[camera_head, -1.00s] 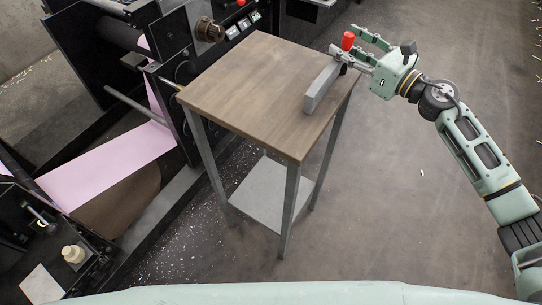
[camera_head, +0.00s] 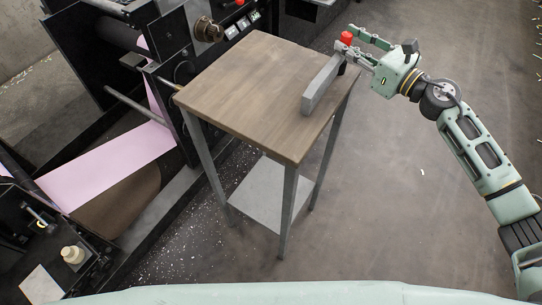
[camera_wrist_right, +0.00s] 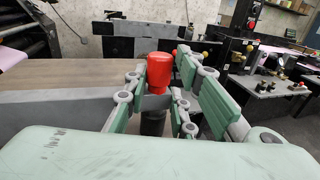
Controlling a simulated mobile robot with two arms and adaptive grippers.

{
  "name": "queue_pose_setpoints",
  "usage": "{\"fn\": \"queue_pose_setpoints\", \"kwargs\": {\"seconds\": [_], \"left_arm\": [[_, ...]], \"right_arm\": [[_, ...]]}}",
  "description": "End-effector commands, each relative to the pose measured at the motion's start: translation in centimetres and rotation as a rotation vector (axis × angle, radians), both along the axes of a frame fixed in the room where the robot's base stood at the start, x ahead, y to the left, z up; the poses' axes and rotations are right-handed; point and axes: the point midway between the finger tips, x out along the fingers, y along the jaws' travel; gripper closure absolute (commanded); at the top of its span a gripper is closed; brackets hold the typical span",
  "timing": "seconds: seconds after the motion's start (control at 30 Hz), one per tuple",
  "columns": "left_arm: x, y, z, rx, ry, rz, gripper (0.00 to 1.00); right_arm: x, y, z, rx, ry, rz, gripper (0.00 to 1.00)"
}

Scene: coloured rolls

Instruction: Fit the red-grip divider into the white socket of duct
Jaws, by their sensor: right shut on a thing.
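The red grip (camera_head: 346,38) of the divider is at the far right corner of the table, between the fingers of my right gripper (camera_head: 345,40). My right gripper is shut on the divider. In the right wrist view the red grip (camera_wrist_right: 159,72) stands upright between the green fingers, with a dark cylinder below it. A long grey bar-like piece, apparently the duct (camera_head: 321,86), lies along the table's right edge, its far end by the gripper. I cannot make out the white socket or whether the divider touches the duct. My left gripper is not in view.
The wooden table (camera_head: 240,90) is otherwise bare, with a grey lower shelf (camera_head: 268,195). A black machine with a pink web (camera_head: 110,165) stands close on its left. The floor right of the table is open.

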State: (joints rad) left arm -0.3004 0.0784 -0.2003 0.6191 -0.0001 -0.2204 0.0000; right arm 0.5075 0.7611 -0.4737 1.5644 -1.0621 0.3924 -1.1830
Motion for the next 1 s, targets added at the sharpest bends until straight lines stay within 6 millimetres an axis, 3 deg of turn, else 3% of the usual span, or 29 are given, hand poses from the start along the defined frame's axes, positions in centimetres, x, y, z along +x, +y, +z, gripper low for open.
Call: {"fn": "queue_pose_setpoints", "kwargs": {"seconds": [0.03,1.0], "left_arm": [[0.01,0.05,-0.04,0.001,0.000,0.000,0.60],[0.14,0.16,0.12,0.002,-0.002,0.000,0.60]], "right_arm": [[-0.65,1.19,-0.78,0.009,0.021,0.030,1.00],[-0.60,1.23,-0.15,0.013,0.019,0.030,1.00]]}}
